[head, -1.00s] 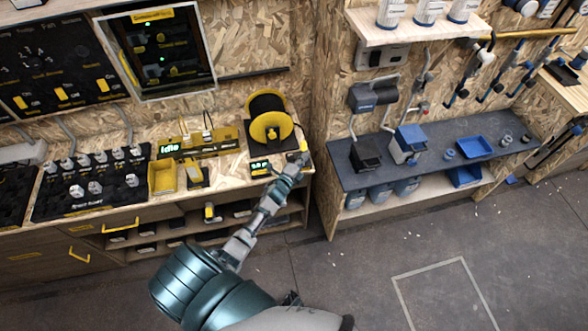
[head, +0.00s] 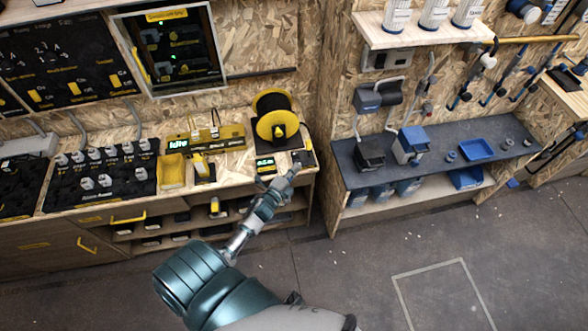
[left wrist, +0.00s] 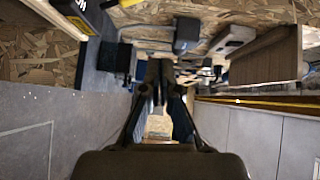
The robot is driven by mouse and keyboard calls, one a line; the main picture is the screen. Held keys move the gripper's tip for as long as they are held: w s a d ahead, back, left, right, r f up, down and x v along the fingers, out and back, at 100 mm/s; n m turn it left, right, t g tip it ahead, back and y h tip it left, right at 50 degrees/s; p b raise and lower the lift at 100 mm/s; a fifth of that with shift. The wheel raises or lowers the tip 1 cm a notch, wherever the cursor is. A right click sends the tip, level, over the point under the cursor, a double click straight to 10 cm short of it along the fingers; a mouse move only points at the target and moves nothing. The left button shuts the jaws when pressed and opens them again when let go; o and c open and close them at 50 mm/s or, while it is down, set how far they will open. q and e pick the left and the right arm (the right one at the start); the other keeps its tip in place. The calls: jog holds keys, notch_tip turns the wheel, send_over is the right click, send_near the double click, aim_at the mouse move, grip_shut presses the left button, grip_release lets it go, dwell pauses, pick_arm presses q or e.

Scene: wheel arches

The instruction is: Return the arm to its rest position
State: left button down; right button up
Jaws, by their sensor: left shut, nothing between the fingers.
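My left arm reaches up from the bottom of the head view to the right end of the workbench (head: 145,205). Its left gripper (head: 303,158) is shut and empty, in front of the yellow-and-black spool (head: 272,112), on its right side in the picture. I cannot tell whether it touches anything. In the left wrist view the dark fingers (left wrist: 158,95) lie together, with nothing visible between them. My right gripper is in neither view.
A yellow bin (head: 172,172) and a small display unit (head: 265,166) stand near the spool. A wooden partition (head: 330,110) rises at the bench's right end. Beyond it is a dark shelf (head: 435,160) with blue trays. The floor (head: 400,260) in front is clear.

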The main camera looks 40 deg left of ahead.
pick_arm(q)
jog(key=s+d+f+n+g, duration=0.25)
jog(key=s+f, duration=0.25)
jog(key=f, duration=0.5)
jog(key=s+d+f+n+g, duration=0.1)
jog(key=s+f+n+g, duration=0.15)
jog(key=s+f, duration=0.45)
jog(key=s+d+f+n+g, duration=0.2)
jog(key=s+f+g, duration=0.1)
jog(key=f, duration=0.9)
jog(key=s+d+f+n+g, duration=0.2)
jog(key=s+f, duration=0.3)
jog(key=s, duration=0.6)
jog(key=s+d+f+n+g, duration=0.2)
jog(key=s+f, duration=0.4)
jog(key=s, duration=0.4)
jog(key=s+d+f+n+g+h, duration=0.1)
jog(key=s+d+f+n+g, duration=0.2)
jog(key=s, duration=0.8)
notch_tip(320, 180, down, 3)
jog(key=shift+s+d+r+g, duration=0.2)
jog(key=shift+s+d+g, duration=0.15)
jog(key=shift+d+g, duration=0.65)
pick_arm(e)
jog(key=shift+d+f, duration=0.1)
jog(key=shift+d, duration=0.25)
